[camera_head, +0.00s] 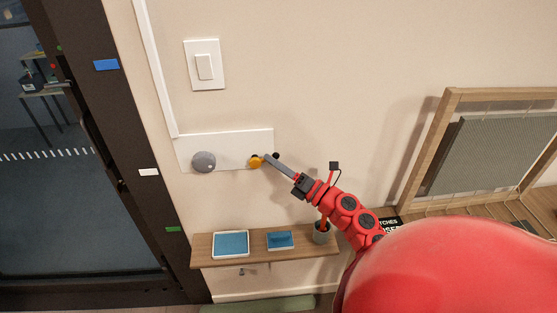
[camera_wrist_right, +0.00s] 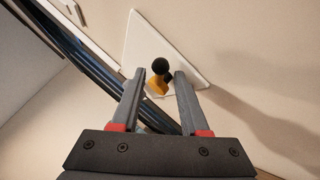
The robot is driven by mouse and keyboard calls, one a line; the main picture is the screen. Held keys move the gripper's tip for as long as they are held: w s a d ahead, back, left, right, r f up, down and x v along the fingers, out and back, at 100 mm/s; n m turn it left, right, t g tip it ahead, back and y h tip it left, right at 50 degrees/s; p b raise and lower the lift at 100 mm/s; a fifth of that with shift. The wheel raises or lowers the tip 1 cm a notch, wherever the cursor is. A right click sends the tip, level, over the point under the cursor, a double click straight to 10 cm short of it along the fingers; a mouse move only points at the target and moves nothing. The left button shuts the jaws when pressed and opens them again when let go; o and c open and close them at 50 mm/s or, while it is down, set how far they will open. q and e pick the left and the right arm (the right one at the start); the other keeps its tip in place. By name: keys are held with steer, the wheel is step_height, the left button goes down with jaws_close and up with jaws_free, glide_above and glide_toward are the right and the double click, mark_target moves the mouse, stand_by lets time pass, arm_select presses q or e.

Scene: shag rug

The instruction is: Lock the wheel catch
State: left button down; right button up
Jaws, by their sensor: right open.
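A white wall plate (camera_head: 228,147) carries a round grey wheel knob (camera_head: 204,161) on its left and an orange catch (camera_head: 256,162) on its right. The catch has a black ball end (camera_head: 276,156). My right gripper (camera_head: 270,160) reaches in from the lower right, with its fingertips at the catch. In the right wrist view, the black ball (camera_wrist_right: 160,66) and the orange part (camera_wrist_right: 157,86) show between the two open fingers. I cannot tell whether either finger touches them. My left gripper is not in view.
A light switch (camera_head: 205,66) is above the plate. A dark door frame (camera_head: 120,140) stands at left. A wood-framed panel (camera_head: 490,150) is at right.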

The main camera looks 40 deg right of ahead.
steer(key=b+v, duration=0.3)
steer(key=v, duration=1.4)
steer(key=shift+s, duration=0.15)
steer(key=shift+d+f, duration=0.1)
